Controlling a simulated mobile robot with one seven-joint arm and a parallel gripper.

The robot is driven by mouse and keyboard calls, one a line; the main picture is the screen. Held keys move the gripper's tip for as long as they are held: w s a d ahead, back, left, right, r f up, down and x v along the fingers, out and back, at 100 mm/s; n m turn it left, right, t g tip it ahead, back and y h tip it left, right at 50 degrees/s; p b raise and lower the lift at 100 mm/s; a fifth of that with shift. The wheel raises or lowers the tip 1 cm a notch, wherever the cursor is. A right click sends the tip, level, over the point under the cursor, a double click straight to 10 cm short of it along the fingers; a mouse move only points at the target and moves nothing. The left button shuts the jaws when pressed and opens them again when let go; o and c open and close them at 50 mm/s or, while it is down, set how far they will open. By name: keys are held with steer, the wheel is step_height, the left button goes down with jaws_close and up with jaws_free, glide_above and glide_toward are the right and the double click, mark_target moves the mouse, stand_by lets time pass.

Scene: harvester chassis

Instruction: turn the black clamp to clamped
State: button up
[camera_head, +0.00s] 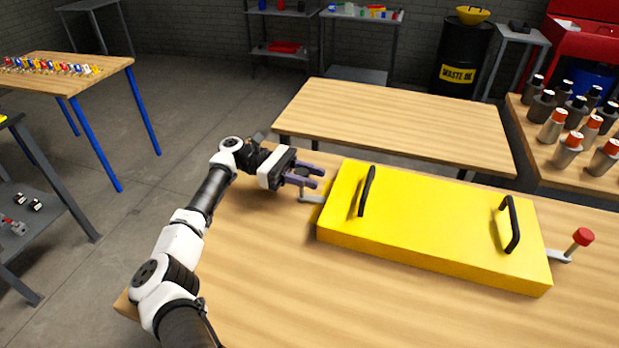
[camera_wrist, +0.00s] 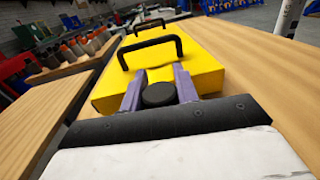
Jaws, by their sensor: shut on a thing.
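The black clamp's round black knob (camera_wrist: 158,95) sits between the two purple fingers of my gripper (camera_wrist: 158,84) in the wrist view. My gripper (camera_head: 316,178) is shut on this knob at the left end of the yellow box (camera_head: 430,220). In the head view the fingers mostly hide the knob, and a grey clamp arm (camera_head: 311,198) shows just below them beside the box. The yellow box (camera_wrist: 205,70) lies beyond the fingers in the wrist view. How far the clamp is turned is hard to tell.
A red-knobbed clamp (camera_head: 582,237) stands at the box's right end. Two black handles (camera_head: 367,190) (camera_head: 510,224) rise from the box top. The wooden table (camera_head: 260,270) is clear at the front left. Several dark and red-topped cylinders (camera_head: 567,150) stand on the right table.

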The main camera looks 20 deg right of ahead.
steer(key=shift+m+g+y, duration=0.5)
steer(key=shift+g, duration=0.1)
steer(key=shift+s+r, duration=0.1)
steer(key=o, duration=1)
steer(key=shift+c, duration=0.2)
step_height(320, 180, up, 20)
steer(key=p, duration=0.4)
steer(key=shift+a, duration=0.1)
